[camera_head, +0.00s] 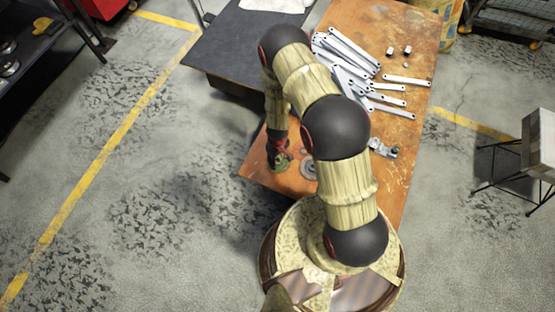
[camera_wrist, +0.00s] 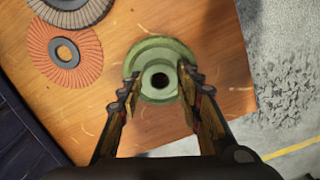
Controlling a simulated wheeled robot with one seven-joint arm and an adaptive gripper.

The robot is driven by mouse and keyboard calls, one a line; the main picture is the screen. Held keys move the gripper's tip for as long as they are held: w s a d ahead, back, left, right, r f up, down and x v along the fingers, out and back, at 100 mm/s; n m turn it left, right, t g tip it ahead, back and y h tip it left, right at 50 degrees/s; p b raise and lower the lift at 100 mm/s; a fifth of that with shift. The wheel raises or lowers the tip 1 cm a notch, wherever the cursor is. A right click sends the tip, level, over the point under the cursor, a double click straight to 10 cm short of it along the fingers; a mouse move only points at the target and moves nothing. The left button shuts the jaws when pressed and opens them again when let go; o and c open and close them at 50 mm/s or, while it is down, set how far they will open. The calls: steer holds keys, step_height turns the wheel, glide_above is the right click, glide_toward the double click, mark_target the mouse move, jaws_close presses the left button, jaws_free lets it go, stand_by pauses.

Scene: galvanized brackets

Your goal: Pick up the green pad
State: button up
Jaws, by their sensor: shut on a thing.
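The green pad (camera_wrist: 160,50) is a round disc with a raised hub and a dark centre hole. In the wrist view it lies between the two fingers of my gripper (camera_wrist: 158,84), which is shut on it. In the head view my gripper (camera_head: 279,152) points down at the near left corner of the wooden table (camera_head: 262,172), with the green pad (camera_head: 279,163) partly visible under it. I cannot tell whether the pad touches the table.
An orange-brown flap disc (camera_wrist: 66,54) and a grey one (camera_wrist: 72,12) lie beside the pad. Galvanized brackets (camera_head: 350,60) are heaped at the table's far part. A small metal clamp-like part (camera_head: 382,149) lies right of my arm. A dark table (camera_head: 225,45) adjoins at left.

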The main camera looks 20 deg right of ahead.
step_height(320, 180, up, 3)
steer(key=shift+f+p, duration=0.15)
steer(key=shift+p, duration=0.4)
steer(key=s+d+r+p, duration=0.2)
steer(key=s+d+r, duration=0.6)
steer(key=d, duration=0.3)
steer(key=shift+s+r, duration=0.25)
steer(key=shift+r, duration=0.6)
steer(key=shift+d, duration=0.1)
steer(key=o, duration=0.6)
steer(key=c, duration=0.4)
steer(key=shift+w, duration=0.15)
steer(key=shift+c, duration=0.2)
